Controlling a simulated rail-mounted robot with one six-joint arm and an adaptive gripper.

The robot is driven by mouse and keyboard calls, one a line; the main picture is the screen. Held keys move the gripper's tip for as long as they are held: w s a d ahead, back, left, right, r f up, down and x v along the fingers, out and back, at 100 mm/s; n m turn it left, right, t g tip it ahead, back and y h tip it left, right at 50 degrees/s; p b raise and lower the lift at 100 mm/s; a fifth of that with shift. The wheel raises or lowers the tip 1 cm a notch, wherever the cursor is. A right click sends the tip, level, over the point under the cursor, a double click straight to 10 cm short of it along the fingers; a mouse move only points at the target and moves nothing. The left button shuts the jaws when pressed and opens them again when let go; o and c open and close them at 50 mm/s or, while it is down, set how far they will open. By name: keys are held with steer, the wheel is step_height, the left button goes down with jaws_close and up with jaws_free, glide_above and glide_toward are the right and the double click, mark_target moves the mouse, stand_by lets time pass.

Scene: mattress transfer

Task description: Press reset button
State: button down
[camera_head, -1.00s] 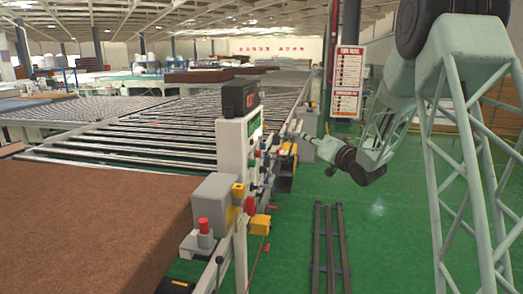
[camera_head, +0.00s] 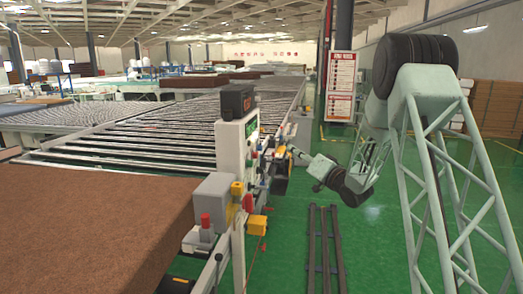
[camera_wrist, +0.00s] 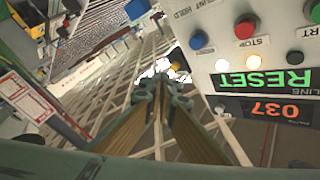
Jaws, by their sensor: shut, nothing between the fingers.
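The control panel (camera_wrist: 250,110) fills the right of the wrist view, upside down. Which button is for reset, I cannot tell. My gripper (camera_wrist: 162,84) is shut and empty, beside the panel's left edge and apart from those buttons. In the head view my gripper (camera_head: 291,149) is small, just right of the white control post (camera_head: 231,150).
A brown mattress (camera_head: 90,220) lies at the front left, with a roller conveyor (camera_head: 150,140) behind it. A red button (camera_head: 205,221) and yellow fittings stick out at the mattress's corner. Dark rails (camera_head: 325,250) lie on the open green floor (camera_head: 375,245).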

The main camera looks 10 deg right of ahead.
mark_target(260, 148)
steer(key=shift+a, duration=0.15)
steer(key=w+a, duration=0.2)
steer(key=a, duration=0.6)
steer(key=shift+w, duration=0.4)
stand_by(0.3)
steer(key=shift+w+a+b, duration=0.2)
steer(key=shift+a, duration=0.45)
steer(key=shift+w+a+b, duration=0.2)
steer(key=shift+a, duration=0.4)
stand_by(3.4)
steer(key=shift+d, duration=0.2)
stand_by(0.3)
steer(key=shift+s+d, duration=0.2)
steer(key=shift+d, duration=0.35)
steer(key=shift+s+d, duration=0.2)
steer(key=shift+d, duration=0.3)
steer(key=shift+d+b, duration=0.15)
steer(key=shift+b, duration=0.15)
